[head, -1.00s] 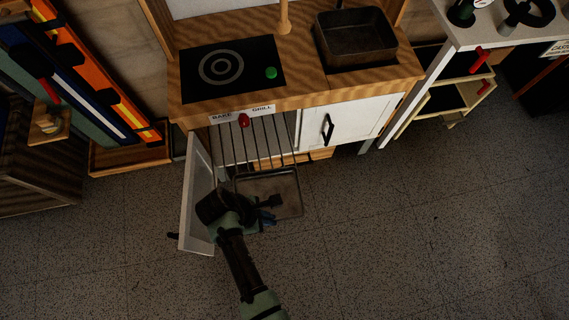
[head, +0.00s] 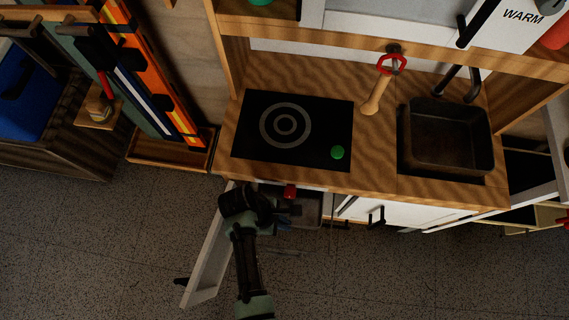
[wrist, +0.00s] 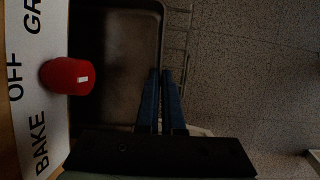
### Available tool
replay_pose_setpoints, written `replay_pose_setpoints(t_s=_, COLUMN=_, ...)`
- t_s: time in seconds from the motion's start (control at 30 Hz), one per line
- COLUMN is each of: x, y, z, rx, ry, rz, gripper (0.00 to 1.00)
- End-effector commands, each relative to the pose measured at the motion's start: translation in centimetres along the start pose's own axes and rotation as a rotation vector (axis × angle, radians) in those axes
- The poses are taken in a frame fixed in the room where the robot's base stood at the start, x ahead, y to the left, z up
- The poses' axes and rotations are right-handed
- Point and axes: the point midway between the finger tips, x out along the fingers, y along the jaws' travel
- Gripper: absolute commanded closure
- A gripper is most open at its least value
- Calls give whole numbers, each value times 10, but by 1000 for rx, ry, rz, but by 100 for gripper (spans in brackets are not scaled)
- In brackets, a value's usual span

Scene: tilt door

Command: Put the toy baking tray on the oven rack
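The dark toy baking tray (head: 308,205) is at the oven opening below the counter's front edge, partly hidden by the counter and my gripper. In the wrist view the tray (wrist: 118,60) fills the area left of my fingers. My gripper (wrist: 160,78) has its blue fingers close together on the tray's near rim; in the head view the gripper (head: 288,222) is partly hidden by my wrist. The wire oven rack (wrist: 178,45) shows beyond the tray's rim, and looks lower than the tray. Whether they touch cannot be told.
The white oven door (head: 210,262) hangs open left of my arm. The red knob (wrist: 68,76) and its label panel (wrist: 35,125) are close beside the tray. The wooden counter (head: 375,182) overhangs the oven. A sink (head: 447,137) is at right. Floor in front is clear.

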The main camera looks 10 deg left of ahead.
Motion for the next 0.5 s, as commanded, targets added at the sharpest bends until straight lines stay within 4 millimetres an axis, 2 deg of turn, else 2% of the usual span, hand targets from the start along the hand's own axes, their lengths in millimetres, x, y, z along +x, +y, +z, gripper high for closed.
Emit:
replay_pose_setpoints(t_s=0.43, x=-3, y=0, z=0, rx=0, ry=1, rz=-1, gripper=100)
replay_pose_setpoints(t_s=0.5, x=8, y=0, z=-4, rx=1, ry=1, rz=-1, gripper=100)
